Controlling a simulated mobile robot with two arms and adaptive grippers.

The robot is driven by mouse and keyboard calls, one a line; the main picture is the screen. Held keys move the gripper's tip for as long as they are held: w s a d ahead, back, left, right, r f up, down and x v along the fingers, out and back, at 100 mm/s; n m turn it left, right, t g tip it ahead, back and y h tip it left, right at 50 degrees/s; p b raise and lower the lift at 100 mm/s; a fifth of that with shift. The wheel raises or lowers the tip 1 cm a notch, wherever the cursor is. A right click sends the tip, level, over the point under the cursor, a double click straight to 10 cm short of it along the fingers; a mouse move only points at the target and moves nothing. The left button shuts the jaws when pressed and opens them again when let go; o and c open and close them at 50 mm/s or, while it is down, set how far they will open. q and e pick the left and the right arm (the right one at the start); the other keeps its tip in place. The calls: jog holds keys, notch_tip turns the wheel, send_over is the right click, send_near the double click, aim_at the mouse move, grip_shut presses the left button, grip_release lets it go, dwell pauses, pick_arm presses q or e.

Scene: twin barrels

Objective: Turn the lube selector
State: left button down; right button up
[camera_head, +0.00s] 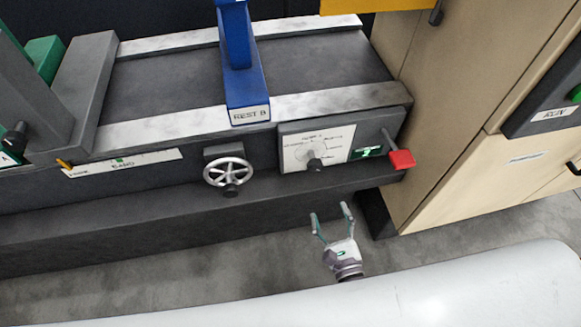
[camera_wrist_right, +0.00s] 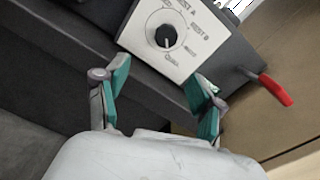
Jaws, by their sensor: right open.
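The lube selector is a black knob (camera_head: 314,164) on a white dial plate (camera_head: 298,152) on the front of the dark machine bed. In the right wrist view the knob (camera_wrist_right: 166,36) sits beyond the fingers, with a white pointer line and printed labels around it, including REST A and REST B. My right gripper (camera_head: 331,218) is open and empty, in front of and below the dial panel, apart from it. Its two fingers (camera_wrist_right: 157,95) also show in the right wrist view, spread with nothing between them. My left gripper is not in view.
A red-tipped lever (camera_head: 402,159) sticks out just right of the dial. A handwheel (camera_head: 228,171) is to its left. A blue rest (camera_head: 240,75) stands on the bed above. A beige cabinet (camera_head: 450,110) stands at the right. Floor in front of the bed is clear.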

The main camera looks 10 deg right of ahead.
aim_at(316, 170)
jog(key=w, duration=0.4)
jog(key=w+m+p, duration=0.1)
jog(key=w, duration=0.4)
jog(key=w+r+m, duration=0.1)
jog(key=w, duration=0.4)
jog(key=shift+a+p, duration=0.4)
jog(key=shift+c, duration=0.3)
jog(key=c, duration=1.1)
